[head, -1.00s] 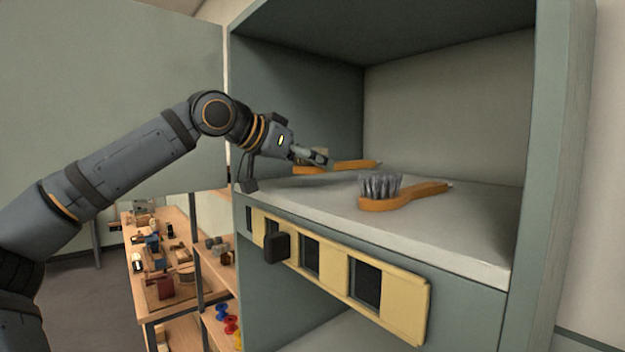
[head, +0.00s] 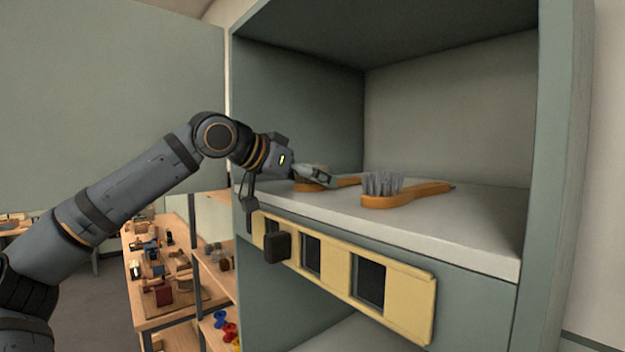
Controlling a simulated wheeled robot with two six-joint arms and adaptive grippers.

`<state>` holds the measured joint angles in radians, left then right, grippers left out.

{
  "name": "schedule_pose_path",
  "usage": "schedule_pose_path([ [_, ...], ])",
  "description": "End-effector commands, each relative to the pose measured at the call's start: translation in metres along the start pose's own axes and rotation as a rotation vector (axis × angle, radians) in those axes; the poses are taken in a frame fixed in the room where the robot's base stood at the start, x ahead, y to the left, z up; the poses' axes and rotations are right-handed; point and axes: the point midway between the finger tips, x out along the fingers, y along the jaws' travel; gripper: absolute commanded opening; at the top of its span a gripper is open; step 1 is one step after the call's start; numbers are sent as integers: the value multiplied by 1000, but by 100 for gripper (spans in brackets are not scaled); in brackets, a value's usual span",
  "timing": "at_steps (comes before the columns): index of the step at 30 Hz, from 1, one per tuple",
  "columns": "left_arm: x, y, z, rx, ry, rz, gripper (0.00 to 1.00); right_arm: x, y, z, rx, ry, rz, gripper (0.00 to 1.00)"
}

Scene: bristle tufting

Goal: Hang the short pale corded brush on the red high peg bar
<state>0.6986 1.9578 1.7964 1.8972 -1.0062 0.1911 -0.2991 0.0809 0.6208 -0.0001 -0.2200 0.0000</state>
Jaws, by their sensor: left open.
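Two orange-handled brushes are on the pale shelf of the grey-green cabinet. The nearer brush (head: 405,194) lies with its grey bristles up and its handle pointing right. The farther brush (head: 347,182) is behind my left gripper, and its head is partly covered. Its bristles look pale, but I cannot make out a cord on either brush. My left gripper (head: 322,175) is open at the farther brush's head; I cannot tell whether it touches it. The red high peg bar and my right gripper are not in view.
The shelf (head: 440,236) has bare room in front of the brushes. A cream strip with dark openings (head: 336,267) runs along the cabinet front below, with a black block (head: 277,247) on it. Wooden benches with small items (head: 165,290) stand at the lower left.

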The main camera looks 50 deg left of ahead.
Motion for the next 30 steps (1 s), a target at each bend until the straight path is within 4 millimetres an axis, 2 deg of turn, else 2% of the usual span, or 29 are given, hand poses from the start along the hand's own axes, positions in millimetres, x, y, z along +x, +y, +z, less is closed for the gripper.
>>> schedule_pose_path([
  [6, 1, 0, 2, 1, -3, -4, 72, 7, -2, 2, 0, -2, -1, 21],
  [9, -23, 0, 2, 0, 6, -1, 72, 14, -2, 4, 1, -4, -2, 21],
  [13, -56, 3, -10, 1, 4, -4, 72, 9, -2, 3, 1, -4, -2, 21],
  [15, -71, 4, -8, 0, 5, -2, 72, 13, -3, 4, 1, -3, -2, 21],
  [21, -100, 4, -8, 0, 1, 0, 72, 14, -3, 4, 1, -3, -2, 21],
  [30, -105, 4, -8, 0, -1, 0, 72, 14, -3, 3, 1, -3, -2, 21],
])
